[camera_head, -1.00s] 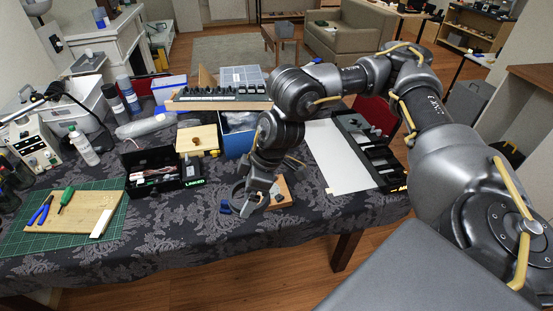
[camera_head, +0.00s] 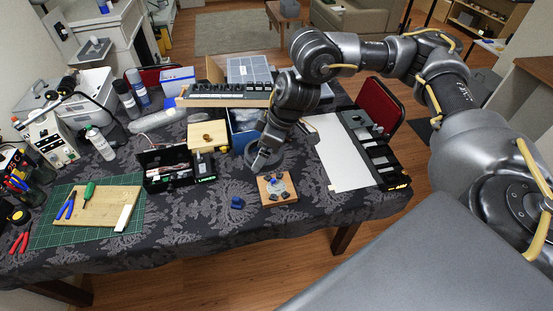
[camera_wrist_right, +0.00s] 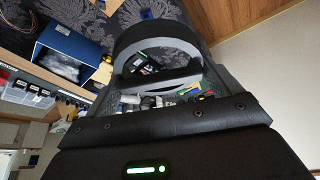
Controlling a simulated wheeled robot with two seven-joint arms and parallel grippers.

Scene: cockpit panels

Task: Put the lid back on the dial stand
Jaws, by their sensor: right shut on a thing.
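The dial stand (camera_head: 277,196) is a small wooden block with a pale round dial and dark knobs, flat on the patterned cloth near the table's front edge. My right gripper (camera_head: 262,163) is just behind and left of it, above the cloth. It is shut on a dark round, ring-like piece, which I take for the lid (camera_head: 279,160). In the right wrist view the lid (camera_wrist_right: 152,32) fills the space ahead of the fingers, with a bar across it. The lid is apart from the stand in the picture. My left gripper is not in view.
A small blue object (camera_head: 237,202) lies left of the stand. A black box (camera_head: 168,178) and a wooden-topped box (camera_head: 207,135) stand further left. A blue bin (camera_head: 240,138) is behind the gripper. A white sheet (camera_head: 338,155) and a black tray (camera_head: 376,155) lie right.

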